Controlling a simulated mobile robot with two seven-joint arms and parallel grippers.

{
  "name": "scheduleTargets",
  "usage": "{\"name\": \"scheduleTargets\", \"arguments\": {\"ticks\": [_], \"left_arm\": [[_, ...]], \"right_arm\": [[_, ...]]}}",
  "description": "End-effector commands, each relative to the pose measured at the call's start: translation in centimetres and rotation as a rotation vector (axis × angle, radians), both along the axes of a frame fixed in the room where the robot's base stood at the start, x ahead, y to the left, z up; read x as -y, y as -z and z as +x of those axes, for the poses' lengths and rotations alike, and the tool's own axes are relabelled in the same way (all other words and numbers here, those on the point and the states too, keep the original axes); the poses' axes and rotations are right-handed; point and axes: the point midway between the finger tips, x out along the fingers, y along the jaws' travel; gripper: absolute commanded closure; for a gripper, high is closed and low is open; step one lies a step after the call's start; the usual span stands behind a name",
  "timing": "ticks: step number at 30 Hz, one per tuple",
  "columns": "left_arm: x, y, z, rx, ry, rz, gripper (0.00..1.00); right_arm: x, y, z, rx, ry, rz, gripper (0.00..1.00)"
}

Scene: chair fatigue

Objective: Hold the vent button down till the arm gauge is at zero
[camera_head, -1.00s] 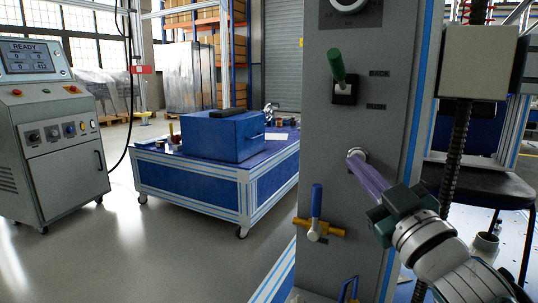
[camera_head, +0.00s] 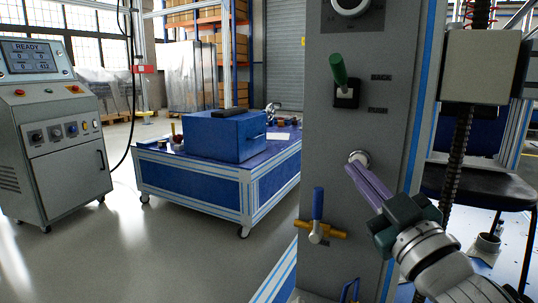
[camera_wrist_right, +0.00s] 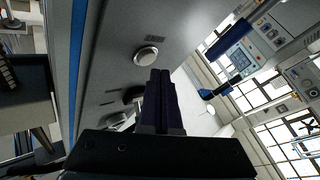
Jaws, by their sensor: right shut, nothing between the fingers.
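The vent button (camera_head: 358,157) is a round, pale metal button on the grey upright panel (camera_head: 390,90); it also shows in the right wrist view (camera_wrist_right: 146,56). My right gripper (camera_head: 351,167) has its purple fingers together and empty. In the head view its tips overlap the button's lower left edge. In the wrist view the tips (camera_wrist_right: 160,74) lie just below and right of the button face, and I cannot tell whether they touch it. A round dial (camera_head: 350,6) at the panel top is cut off, so no reading shows. My left gripper is out of view.
A green-handled lever (camera_head: 338,70) sits above the button and a blue-handled brass valve (camera_head: 317,215) below left. A blue workbench (camera_head: 190,189) and a control cabinet (camera_head: 60,140) reading READY stand left. A dark stool (camera_head: 480,187) is at right.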

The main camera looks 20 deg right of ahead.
Motion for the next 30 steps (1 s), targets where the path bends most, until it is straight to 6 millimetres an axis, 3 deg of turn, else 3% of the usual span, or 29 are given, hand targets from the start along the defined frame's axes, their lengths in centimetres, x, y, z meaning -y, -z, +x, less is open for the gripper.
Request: {"name": "scheduleTargets", "arguments": {"ticks": [8,22,30], "left_arm": [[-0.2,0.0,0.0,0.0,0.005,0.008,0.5],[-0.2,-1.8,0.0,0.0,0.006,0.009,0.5],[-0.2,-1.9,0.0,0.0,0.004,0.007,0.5]], "right_arm": [[-0.1,0.0,-0.1,0.0,0.0,0.0,1.0],[-3.3,-0.1,-2.8,-0.002,-0.002,0.002,1.0],[-3.9,0.0,-3.3,0.001,0.0,-0.001,1.0]]}}
